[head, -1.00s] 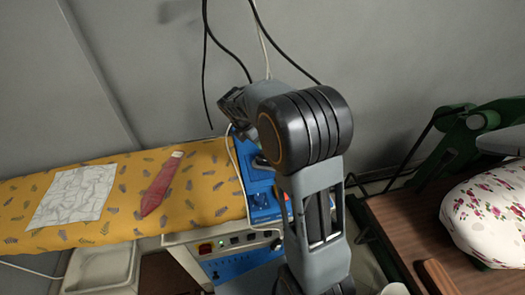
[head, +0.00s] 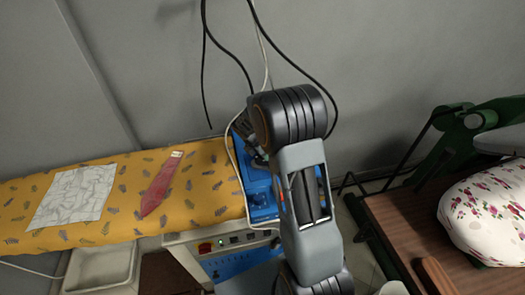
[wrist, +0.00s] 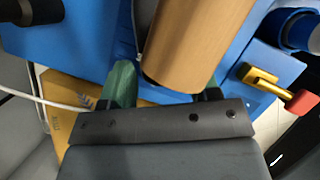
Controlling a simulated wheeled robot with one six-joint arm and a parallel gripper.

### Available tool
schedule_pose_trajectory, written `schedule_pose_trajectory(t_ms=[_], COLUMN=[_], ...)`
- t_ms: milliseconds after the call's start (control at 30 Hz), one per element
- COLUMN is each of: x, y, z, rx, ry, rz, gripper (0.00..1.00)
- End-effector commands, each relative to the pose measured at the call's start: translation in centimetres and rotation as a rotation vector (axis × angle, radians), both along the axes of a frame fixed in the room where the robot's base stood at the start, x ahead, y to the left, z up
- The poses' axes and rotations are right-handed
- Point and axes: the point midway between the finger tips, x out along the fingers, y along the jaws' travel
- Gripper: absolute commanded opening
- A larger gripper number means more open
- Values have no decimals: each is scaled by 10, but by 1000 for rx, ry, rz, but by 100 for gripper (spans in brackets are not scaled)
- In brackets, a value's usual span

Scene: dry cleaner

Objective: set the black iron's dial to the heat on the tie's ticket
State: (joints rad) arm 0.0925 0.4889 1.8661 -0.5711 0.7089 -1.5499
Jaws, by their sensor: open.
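The red tie (head: 160,187) lies on the yellow patterned ironing board in the head view. A small pale tag (head: 176,154) shows at its far end; its writing is too small to read. My gripper (wrist: 166,92) is open, with green-tipped fingers either side of a tan wooden cylinder (wrist: 182,40). I cannot tell whether the fingers touch the cylinder. In the head view, my arm largely hides the gripper over the blue unit (head: 262,200). I cannot make out the black iron or its dial for certain.
A brass valve with a red handle (wrist: 300,102) is near the gripper's right. A white cloth (head: 72,198) lies on the board (head: 110,222). Cables hang behind the blue unit. A brown table (head: 410,225) with a floral pad (head: 490,215) stands at right.

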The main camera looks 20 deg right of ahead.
Motion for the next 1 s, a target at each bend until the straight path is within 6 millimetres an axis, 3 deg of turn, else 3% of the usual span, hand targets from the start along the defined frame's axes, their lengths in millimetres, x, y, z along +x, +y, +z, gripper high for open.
schedule_pose_trajectory(t_ms=[67, 533, 767, 1000], x=[0, 0, 0, 1], y=[0, 0, 0, 0], z=[0, 0, 0, 0], rx=[0, 0, 0, 0], ry=[0, 0, 1, 1], rz=[0, 0, -26, -159], gripper=[53, 8, 8, 8])
